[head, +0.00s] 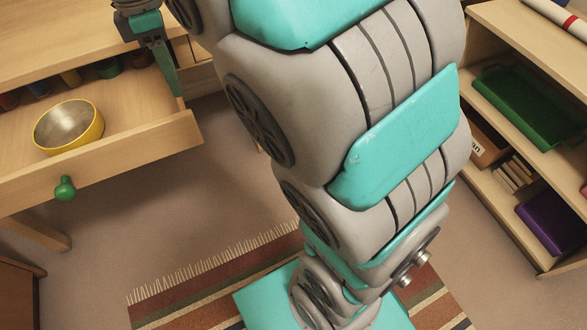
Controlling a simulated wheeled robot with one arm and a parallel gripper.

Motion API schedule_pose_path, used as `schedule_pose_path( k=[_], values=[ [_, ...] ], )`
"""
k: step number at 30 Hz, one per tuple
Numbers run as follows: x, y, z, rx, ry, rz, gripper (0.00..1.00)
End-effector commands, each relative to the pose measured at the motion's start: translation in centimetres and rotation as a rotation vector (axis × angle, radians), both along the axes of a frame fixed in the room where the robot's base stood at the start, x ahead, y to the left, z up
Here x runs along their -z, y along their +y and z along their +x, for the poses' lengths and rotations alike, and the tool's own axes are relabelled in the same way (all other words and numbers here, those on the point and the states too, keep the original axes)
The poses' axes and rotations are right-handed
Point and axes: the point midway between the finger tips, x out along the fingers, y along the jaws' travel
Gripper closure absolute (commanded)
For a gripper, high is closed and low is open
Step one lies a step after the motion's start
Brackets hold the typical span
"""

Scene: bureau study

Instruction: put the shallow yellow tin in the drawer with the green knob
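The shallow yellow tin (93,130), round with a grey metal inside, sits upright inside the pulled-out wooden drawer (130,143). The drawer has a green knob (65,188) on its front. My gripper (171,82) is at the upper left, over the right side of the drawer. It is apart from the tin and to its upper right, with its fingers pointing down. I see one teal finger clearly; the other is not distinct, so the opening between them cannot be judged.
Several small coloured items (72,78) stand along the back of the drawer. A shelf unit (480,185) on the right holds a green tray (525,105) and a purple box (550,215). A striped rug (180,300) lies on the floor. My arm hides the middle.

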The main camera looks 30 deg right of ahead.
Motion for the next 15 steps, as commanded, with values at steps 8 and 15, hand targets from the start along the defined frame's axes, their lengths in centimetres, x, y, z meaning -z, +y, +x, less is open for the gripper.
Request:
schedule_pose_path(
  k=[8,15],
  values=[
    [4.4,-6.6,-9.2,0.634,0.034,-0.038,0.67],
    [9.7,-9.7,-18.3,1.138,0.065,-0.091,0.67]
  ],
)
